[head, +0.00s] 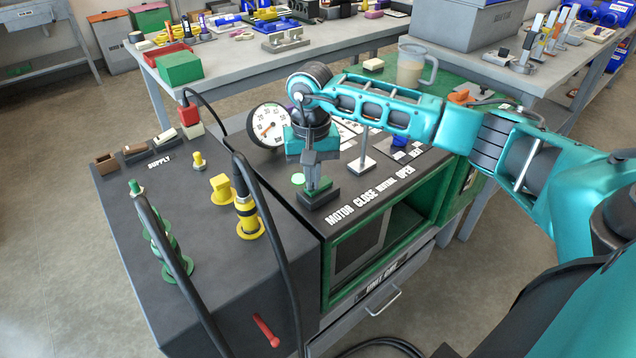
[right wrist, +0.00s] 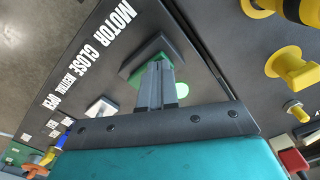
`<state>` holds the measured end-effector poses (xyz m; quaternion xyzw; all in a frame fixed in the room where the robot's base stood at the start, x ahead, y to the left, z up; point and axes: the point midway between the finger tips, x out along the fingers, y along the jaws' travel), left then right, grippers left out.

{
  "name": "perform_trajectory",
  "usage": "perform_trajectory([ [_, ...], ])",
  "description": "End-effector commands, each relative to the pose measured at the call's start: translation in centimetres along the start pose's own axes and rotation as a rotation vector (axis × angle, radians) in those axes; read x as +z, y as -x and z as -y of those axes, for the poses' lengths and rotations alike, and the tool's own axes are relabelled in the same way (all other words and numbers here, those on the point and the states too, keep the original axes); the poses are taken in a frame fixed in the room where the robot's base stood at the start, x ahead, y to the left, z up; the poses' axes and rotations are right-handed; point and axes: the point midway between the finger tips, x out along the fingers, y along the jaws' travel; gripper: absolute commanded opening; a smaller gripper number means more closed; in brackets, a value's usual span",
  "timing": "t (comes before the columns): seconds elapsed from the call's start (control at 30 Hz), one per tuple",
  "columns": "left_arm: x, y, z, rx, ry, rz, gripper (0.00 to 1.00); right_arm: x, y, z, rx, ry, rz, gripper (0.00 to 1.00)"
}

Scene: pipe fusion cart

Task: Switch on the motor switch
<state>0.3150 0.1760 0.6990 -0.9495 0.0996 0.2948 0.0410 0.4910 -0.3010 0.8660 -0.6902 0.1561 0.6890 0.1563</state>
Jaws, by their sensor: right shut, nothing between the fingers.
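The motor switch (head: 318,197) is a dark block with green on it, above the word MOTOR on the cart's dark top panel. It also shows in the right wrist view (right wrist: 133,66), partly hidden by my fingers. My right gripper (head: 313,186) points down over it with shut, empty fingers. The fingertips (right wrist: 157,64) are at the green part; whether they touch it I cannot tell. A round pale green lamp (head: 298,179) sits beside the switch, and it also shows in the right wrist view (right wrist: 182,90). My left gripper is not in view.
A lever on a white base (head: 361,166) stands right of the motor switch, by CLOSE. A round gauge (head: 270,126) stands behind. A jug (head: 411,66) stands farther back.

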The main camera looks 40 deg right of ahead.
Motion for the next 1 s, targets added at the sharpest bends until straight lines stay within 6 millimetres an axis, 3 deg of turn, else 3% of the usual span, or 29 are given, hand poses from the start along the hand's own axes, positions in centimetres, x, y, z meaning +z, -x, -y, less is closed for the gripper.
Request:
perform_trajectory([
  [0.27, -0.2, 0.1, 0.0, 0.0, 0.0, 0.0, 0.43, 0.0, 0.2, -0.1, 0.002, -0.001, 0.001, 0.0],
  [1.0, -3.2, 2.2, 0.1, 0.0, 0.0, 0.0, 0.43, 0.0, 6.2, 0.0, 0.001, 0.0, 0.0, 0.0],
])
